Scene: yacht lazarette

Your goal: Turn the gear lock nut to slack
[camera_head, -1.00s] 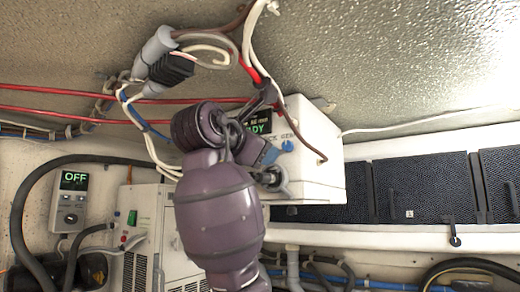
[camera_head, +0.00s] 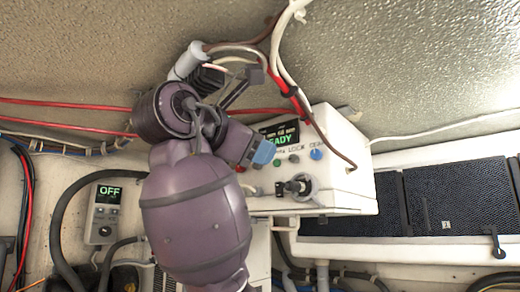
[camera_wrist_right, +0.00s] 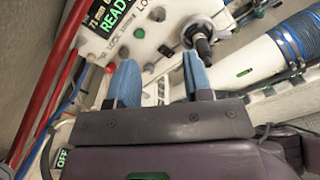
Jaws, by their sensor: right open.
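The white control box (camera_head: 345,190) has a READY display (camera_head: 280,138) and small coloured knobs. Low on its front, a dark fitting with a round grey collar (camera_head: 297,187) sticks out; it looks like the gear lock nut. In the wrist view this nut (camera_wrist_right: 202,42) is beyond the right fingertip, near the top. My right gripper (camera_head: 262,152) is left of the nut and slightly above it in the head view, apart from it. Its blue fingers (camera_wrist_right: 160,82) are open with nothing held between them. My left gripper is not in view. The nut's turn marks are too small to read.
A grey OFF controller (camera_head: 104,213) is on the wall at left. Dark mesh panels (camera_head: 445,200) are at right. The wrist view shows a blue ribbed hose (camera_wrist_right: 295,45) to the right.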

